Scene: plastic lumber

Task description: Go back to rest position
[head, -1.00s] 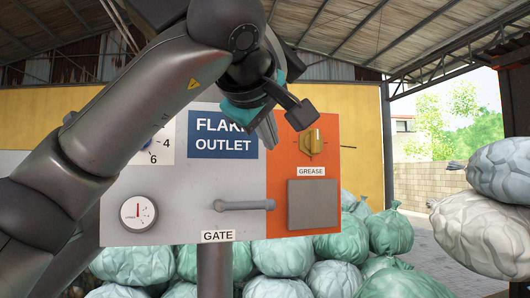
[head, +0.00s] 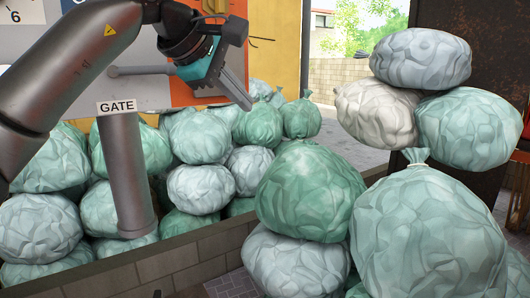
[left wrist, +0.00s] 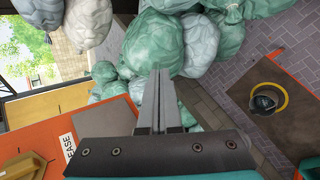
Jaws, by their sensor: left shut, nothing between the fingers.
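My left gripper (head: 236,90) reaches in from the left in the head view, in front of the orange part of the panel. Its fingers are together and hold nothing. In the left wrist view the shut fingers (left wrist: 158,102) point toward green and grey bags. The gate handle (head: 140,71) on the grey panel (head: 90,50) is behind my left arm, and the gripper is apart from it. The GATE label (head: 117,107) sits above a grey post (head: 126,180).
Several full bags (head: 200,137) are heaped behind a low block wall (head: 190,258). More bags (head: 425,230) are stacked at the right, close in front.

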